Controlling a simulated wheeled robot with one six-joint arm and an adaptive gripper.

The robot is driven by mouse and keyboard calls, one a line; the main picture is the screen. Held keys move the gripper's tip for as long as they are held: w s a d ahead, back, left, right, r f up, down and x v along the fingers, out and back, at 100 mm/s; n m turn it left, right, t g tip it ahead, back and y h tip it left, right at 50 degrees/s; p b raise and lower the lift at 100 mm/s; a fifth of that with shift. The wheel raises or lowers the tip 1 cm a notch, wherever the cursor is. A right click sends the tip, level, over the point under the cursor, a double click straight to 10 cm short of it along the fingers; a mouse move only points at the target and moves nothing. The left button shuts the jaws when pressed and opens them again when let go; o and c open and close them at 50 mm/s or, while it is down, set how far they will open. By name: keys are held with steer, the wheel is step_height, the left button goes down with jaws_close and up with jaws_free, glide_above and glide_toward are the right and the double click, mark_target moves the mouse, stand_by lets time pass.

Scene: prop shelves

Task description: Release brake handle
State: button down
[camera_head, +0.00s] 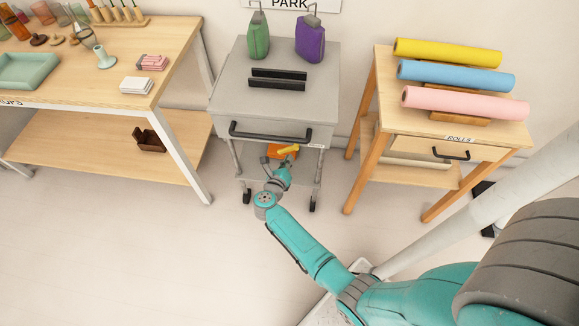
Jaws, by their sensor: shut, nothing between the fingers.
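A yellow handle (288,149) sticks out at an orange part (274,151) low on the grey cart (232,105), just under its drawer front. I take the yellow handle to be the brake handle. My gripper (266,161) is at the end of my teal arm, low in front of the cart and just below the orange part. It looks small and dark, shut and empty. The handle lies up and to the right of it. I cannot tell whether the gripper touches the handle or the orange part.
The cart's dark drawer bar (270,136) is just above the handle. Green (258,40) and purple (310,38) bottles stand on the cart. A wooden table (110,100) is at left, a stand with paper rolls (455,75) at right. The floor in front is clear.

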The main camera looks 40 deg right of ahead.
mark_target(280, 153)
steer(key=shift+w+a+r, duration=0.15)
steer(key=shift+w+r, duration=0.05)
steer(key=shift+r, duration=0.2)
steer(key=shift+w+a+r, duration=0.15)
steer(key=shift+r, duration=0.2)
steer(key=shift+w+r, duration=0.1)
steer(key=r+m+t+y, duration=0.1)
steer(key=m, duration=0.1)
steer(key=w+a+r+m+t+y, duration=0.1)
steer(key=r+m, duration=0.1)
steer(key=m, duration=0.1)
steer(key=shift+w+a, duration=0.15)
steer(key=shift+w, duration=0.05)
step_height(280, 153, up, 2)
steer(key=m+t+y, duration=0.1)
steer(key=m, duration=0.2)
steer(key=shift+w+t, duration=0.1)
steer(key=shift+t, duration=0.2)
steer(key=shift+r, duration=0.85)
